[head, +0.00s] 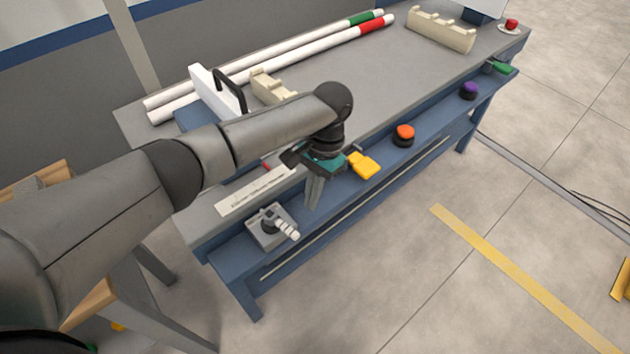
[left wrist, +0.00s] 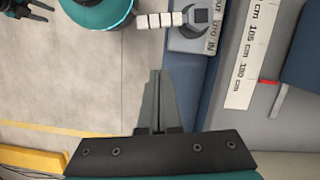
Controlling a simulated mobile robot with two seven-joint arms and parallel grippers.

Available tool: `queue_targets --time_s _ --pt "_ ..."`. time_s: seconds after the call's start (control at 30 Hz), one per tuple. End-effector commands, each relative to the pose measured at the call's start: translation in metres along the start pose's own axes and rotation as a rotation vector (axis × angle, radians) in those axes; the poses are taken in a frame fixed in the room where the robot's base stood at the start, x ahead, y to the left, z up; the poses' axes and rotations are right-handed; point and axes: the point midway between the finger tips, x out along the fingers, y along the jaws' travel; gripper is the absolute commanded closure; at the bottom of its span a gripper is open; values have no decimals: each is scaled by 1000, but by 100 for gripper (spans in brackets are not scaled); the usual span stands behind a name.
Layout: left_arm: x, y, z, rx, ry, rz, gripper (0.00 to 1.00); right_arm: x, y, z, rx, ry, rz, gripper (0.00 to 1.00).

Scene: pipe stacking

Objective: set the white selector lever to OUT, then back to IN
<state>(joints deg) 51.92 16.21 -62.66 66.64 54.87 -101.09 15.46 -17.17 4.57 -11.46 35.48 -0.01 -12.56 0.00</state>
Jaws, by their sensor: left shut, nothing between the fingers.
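The white selector lever (head: 287,229) sits on a grey box on the bench's blue front ledge. It also shows at the top of the left wrist view (left wrist: 158,20), pointing left from its dark hub. I cannot tell which mark the lever is set to. My left gripper (head: 312,204) is shut and empty, fingers down, to the right of the lever and apart from it. In the left wrist view its fingertips (left wrist: 157,73) lie below the lever.
A yellow handle (head: 363,165), an orange knob (head: 404,135) and a purple knob (head: 469,90) line the ledge right of my gripper. A white ruler (head: 256,192) lies behind the lever. A dark pronged shape (left wrist: 28,9) may be my right gripper. Floor in front is open.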

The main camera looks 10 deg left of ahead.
Motion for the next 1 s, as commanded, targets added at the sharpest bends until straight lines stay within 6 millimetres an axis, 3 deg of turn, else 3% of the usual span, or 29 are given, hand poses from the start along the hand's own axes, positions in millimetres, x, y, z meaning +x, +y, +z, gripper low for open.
queue_targets --time_s 0.07,0.5,1.0 --pt "22 0 0 -1 -3 0 100 7 0 1 0 0 0 51" --pt "25 0 36 0 0 -1 100 -2 0 0 0 0 0 51" --pt "26 0 39 1 0 -1 100 -2 0 0 1 0 0 51"
